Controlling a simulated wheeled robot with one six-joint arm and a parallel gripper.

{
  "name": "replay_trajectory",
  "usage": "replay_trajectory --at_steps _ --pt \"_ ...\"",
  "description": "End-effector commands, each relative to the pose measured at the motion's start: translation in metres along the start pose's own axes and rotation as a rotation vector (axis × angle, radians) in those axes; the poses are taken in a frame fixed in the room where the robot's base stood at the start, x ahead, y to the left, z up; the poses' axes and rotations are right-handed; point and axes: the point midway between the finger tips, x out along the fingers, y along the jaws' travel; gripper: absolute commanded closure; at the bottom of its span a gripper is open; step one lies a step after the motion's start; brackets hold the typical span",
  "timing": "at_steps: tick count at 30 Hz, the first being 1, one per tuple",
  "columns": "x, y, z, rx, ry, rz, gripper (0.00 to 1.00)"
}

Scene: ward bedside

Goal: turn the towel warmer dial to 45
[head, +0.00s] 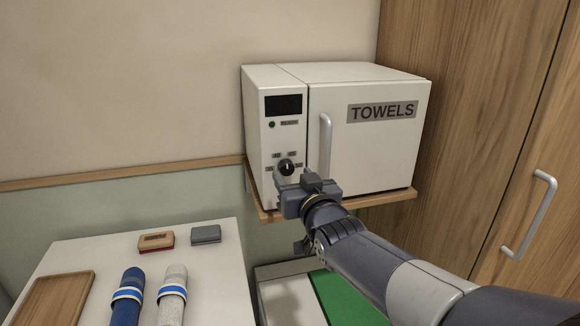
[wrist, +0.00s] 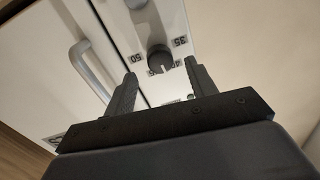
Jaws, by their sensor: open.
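The towel warmer (head: 365,150) is a white box with a TOWELS label, standing on a wooden shelf. Its black round dial (head: 286,167) is low on the left control panel, with small number labels around it. In the wrist view the dial (wrist: 160,58) shows beyond and between my fingertips, with labels 50 and 35 legible on either side; the others are partly hidden or blurred. Which number the dial points to I cannot tell. My gripper (head: 289,180) is open just in front of and below the dial; its two fingers (wrist: 160,72) look apart from it.
The warmer's vertical door handle (head: 325,146) is close on the right of the dial. A dark display (head: 283,105) is above it. At lower left, a white table (head: 90,250) bears a wooden tray, rolled towels and small boxes. A wooden cabinet (head: 490,120) stands at right.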

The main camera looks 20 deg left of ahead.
Motion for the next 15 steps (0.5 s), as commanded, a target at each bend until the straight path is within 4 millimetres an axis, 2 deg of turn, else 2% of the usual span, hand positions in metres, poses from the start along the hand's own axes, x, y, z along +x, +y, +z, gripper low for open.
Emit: replay_trajectory --at_steps 6,15 --pt "0.025 0.0 -0.001 -0.001 0.0 0.0 0.47" --pt "0.034 0.0 0.0 -0.001 0.001 0.0 0.47"
